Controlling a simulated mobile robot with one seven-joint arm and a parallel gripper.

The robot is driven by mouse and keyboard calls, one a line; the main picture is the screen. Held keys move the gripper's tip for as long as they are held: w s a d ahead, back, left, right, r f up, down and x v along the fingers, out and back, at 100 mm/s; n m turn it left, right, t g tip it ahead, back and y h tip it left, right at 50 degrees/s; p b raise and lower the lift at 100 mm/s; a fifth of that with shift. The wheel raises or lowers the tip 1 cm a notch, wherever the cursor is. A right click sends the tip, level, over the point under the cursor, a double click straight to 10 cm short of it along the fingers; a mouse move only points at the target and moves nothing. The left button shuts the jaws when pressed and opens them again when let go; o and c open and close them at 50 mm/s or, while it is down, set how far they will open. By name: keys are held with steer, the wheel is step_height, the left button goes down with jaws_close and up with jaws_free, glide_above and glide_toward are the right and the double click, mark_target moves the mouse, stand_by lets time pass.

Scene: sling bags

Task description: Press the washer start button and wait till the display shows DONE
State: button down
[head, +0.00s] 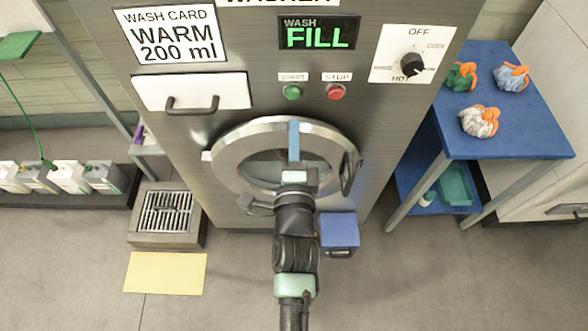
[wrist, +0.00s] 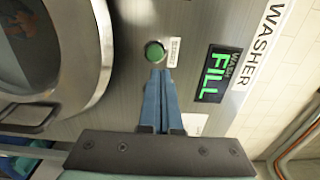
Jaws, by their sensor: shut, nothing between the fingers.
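The washer (head: 240,95) stands ahead with a steel front. Its green start button (head: 291,92) sits under a START label, left of the red stop button (head: 336,92). The display (head: 319,33) reads "WASH FILL" in green; it also shows in the wrist view (wrist: 216,75). My gripper (head: 293,124) is shut and empty, its blue fingers in front of the round door. In the wrist view the fingertips (wrist: 160,74) lie just below the green button (wrist: 154,52) in the picture. The button is uncovered; whether it is pushed in I cannot tell.
The round door (head: 230,145) has a dark handle at its right. A drawer (head: 193,93) and a dial (head: 411,64) flank the buttons. A blue table (head: 520,135) with several bundles stands right. A floor grate (head: 167,212) lies left.

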steer(key=shift+s+f+b, duration=0.2)
steer(key=shift+s+b, duration=0.15)
steer(key=shift+s, duration=1)
steer(key=shift+s+f+b, duration=0.2)
steer(key=shift+s+b, duration=0.1)
steer(key=shift+s, duration=1.05)
steer(key=shift+s+r, duration=0.1)
